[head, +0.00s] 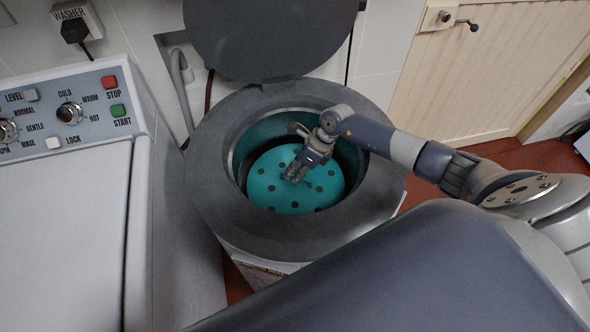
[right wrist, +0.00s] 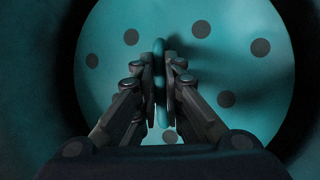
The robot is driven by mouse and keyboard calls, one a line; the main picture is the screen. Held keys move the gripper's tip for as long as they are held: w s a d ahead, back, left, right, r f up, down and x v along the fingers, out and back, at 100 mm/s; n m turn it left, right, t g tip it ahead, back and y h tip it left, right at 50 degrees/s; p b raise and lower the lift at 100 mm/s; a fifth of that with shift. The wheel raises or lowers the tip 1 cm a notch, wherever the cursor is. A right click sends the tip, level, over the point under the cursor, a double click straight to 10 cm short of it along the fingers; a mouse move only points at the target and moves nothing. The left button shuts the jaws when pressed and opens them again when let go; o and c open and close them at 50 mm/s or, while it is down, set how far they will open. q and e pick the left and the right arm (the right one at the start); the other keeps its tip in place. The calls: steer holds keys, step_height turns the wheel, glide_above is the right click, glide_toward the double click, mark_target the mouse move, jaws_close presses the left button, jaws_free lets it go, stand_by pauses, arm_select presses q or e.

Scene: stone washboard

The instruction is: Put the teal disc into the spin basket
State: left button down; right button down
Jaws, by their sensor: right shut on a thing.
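The teal disc (head: 325,187), round with several dark holes, lies inside the round opening of the spin basket, below the grey rim. The spin basket's teal inner wall (head: 262,133) shows behind it, with a dark gap between. My right gripper (head: 294,175) reaches down into the opening over the disc. In the right wrist view the disc (right wrist: 200,70) fills most of the picture. There my right gripper (right wrist: 160,88) is shut on a thin upright teal piece at the disc's middle that looks like its handle. I cannot tell whether the disc touches the basket's floor. My left gripper is out of view.
The spinner's wide grey rim (head: 222,190) surrounds the opening. Its dark round lid (head: 268,35) stands open behind. A white washer with a control panel (head: 70,110) stands close on the left. A cream door (head: 480,85) is at the back right.

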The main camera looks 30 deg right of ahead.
steer(key=shift+f, duration=0.55)
steer(key=c, duration=1.6)
jaws_free()
